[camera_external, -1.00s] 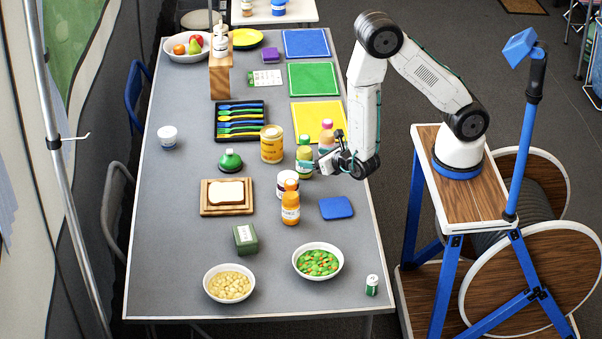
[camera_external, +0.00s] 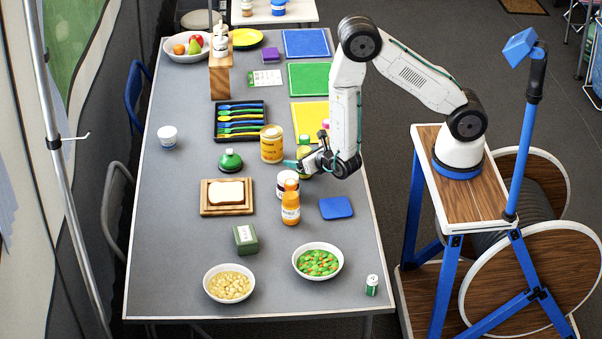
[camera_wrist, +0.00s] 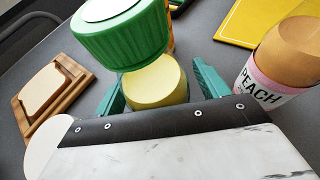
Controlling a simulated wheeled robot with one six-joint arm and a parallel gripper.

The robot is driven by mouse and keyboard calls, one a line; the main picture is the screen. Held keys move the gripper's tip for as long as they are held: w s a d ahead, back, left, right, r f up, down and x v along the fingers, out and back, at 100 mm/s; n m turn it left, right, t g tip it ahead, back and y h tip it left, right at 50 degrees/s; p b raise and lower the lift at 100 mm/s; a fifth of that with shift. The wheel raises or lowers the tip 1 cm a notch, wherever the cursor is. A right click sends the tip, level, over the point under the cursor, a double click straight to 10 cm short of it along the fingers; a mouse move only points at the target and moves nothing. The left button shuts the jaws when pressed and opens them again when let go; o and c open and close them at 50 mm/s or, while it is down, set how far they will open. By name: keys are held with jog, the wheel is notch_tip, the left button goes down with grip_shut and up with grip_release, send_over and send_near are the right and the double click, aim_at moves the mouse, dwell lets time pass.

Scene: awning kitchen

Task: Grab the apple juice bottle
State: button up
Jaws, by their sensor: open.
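The bottle with a green cap and pale yellow body, which looks like the apple juice bottle (camera_external: 304,148), stands on the table near its right side, partly hidden behind my gripper (camera_external: 298,164). In the wrist view its ribbed green cap (camera_wrist: 122,36) fills the upper middle, with the yellow body below it. The teal fingers of my gripper (camera_wrist: 160,88) are open, one on each side of the yellow body. I cannot tell whether either finger touches it. No label of this bottle is readable.
A peach bottle (camera_wrist: 272,75) stands close on the right in the wrist view. A bread board (camera_external: 227,210) lies left.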

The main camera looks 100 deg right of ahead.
jog(key=c, duration=1.2)
jog(key=shift+c, duration=0.7)
jog(key=shift+r, duration=0.2)
